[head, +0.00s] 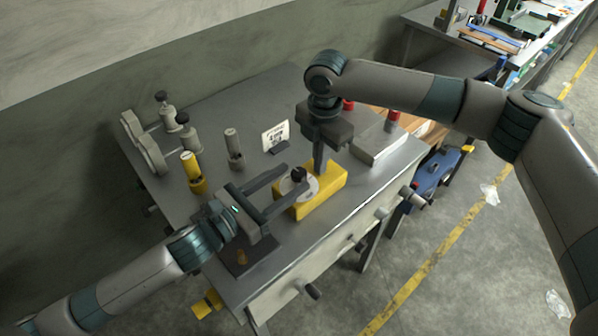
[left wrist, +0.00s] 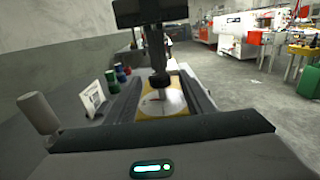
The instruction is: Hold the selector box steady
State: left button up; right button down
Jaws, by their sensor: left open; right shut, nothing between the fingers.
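The selector box is a yellow block (head: 325,198) near the front edge of the grey table, with a pale round dial and a black knob (head: 298,174) on top. In the left wrist view the box (left wrist: 145,112) lies between my left gripper's fingers (left wrist: 160,88). My left gripper (head: 300,176) is open, its two long fingers reaching over the left part of the box; contact with its sides cannot be told. My right gripper (head: 318,170) points down, shut and empty, above the box close to the knob. In the wrist view its tip (left wrist: 158,72) hides part of the knob.
A white card (head: 275,136) on a stand, a grey cylinder (head: 233,148) and a yellow cylinder (head: 193,172) stand behind and left. A pale box (head: 378,142) sits at the right edge. Handles stick out from the table's front.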

aim_at(293, 178)
pick_arm(q)
jog(key=shift+x, duration=1.9)
jog(key=c, duration=1.1)
